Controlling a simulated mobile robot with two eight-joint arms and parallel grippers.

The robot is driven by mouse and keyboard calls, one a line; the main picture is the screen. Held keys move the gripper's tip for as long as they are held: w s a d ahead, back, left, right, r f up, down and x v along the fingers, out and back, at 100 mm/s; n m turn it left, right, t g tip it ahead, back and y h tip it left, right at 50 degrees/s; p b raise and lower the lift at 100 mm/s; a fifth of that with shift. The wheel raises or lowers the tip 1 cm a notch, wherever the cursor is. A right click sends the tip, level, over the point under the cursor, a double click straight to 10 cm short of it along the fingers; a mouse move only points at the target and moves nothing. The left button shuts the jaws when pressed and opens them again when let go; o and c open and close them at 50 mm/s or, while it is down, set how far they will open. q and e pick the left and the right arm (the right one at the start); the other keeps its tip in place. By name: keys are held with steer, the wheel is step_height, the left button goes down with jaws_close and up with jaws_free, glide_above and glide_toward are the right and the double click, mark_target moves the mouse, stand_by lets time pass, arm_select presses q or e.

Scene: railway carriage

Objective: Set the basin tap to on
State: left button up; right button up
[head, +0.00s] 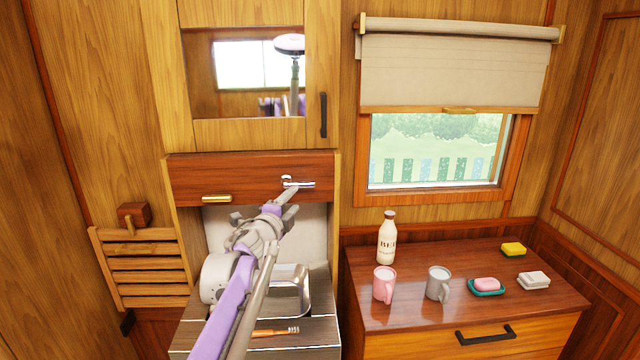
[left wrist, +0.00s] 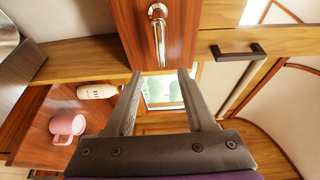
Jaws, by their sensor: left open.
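The basin tap (head: 299,184) is a small chrome fitting on the dark wooden panel under the mirror. Its lever points right in the head view. In the left wrist view the tap (left wrist: 158,32) shows as a round mount with a long lever reaching toward my fingers. The metal basin (head: 293,291) is below, partly hidden by my arm. My left gripper (head: 290,196) is just in front of and below the tap. In the left wrist view my left gripper (left wrist: 162,73) is open and empty, with the lever's end near the gap between the fingertips. Contact cannot be told.
A brass handle (head: 216,198) is left of the tap, and a dark handle (head: 323,115) is on the mirror cabinet. On the right dresser stand a bottle (head: 387,240), a pink mug (head: 383,285) and a grey mug (head: 438,284). An orange toothbrush (head: 275,332) lies before the basin.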

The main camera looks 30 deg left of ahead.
mark_target(304, 186)
arm_select(q)
steer(key=w, duration=0.3)
steer(key=w+a+p, duration=0.1)
steer(key=w, duration=0.3)
steer(key=w+a+p, duration=0.1)
steer(key=w, duration=0.2)
steer(key=shift+w+r, duration=0.1)
steer(key=shift+w, duration=0.15)
jaws_close()
stand_by(1.2)
